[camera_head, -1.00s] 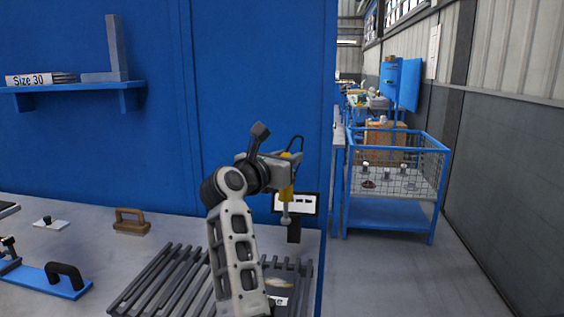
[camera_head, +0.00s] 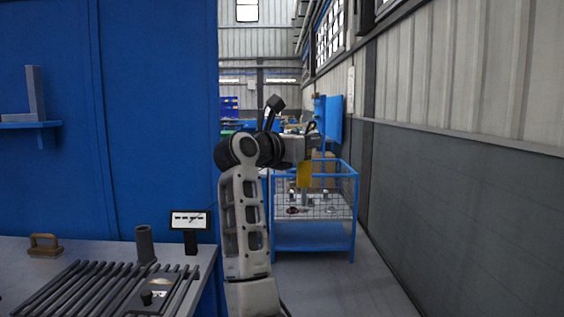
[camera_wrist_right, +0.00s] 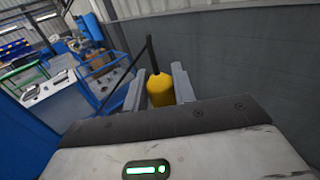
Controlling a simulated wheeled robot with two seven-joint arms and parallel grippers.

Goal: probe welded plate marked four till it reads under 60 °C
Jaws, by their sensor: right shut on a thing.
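My right gripper (camera_head: 308,150) is shut on the yellow probe (camera_head: 304,174), held in the air in front of the blue mesh cart. In the right wrist view the yellow probe (camera_wrist_right: 160,90) sits between the two fingers. A pale plate (camera_head: 160,283) with a dark knob (camera_head: 147,297) lies on the slatted rack (camera_head: 70,287) at the lower left, well away from the gripper. Its marking cannot be read. A small screen (camera_head: 189,219) on a black stand shows dark marks too small to read. My left gripper is out of view.
A dark upright tube (camera_head: 145,244) and a brown-handled tool (camera_head: 45,244) stand on the grey bench (camera_head: 100,252). A blue mesh cart (camera_head: 314,235) with small parts is beyond my arm. A grey wall (camera_head: 460,220) runs along the right. The floor (camera_head: 345,290) between is clear.

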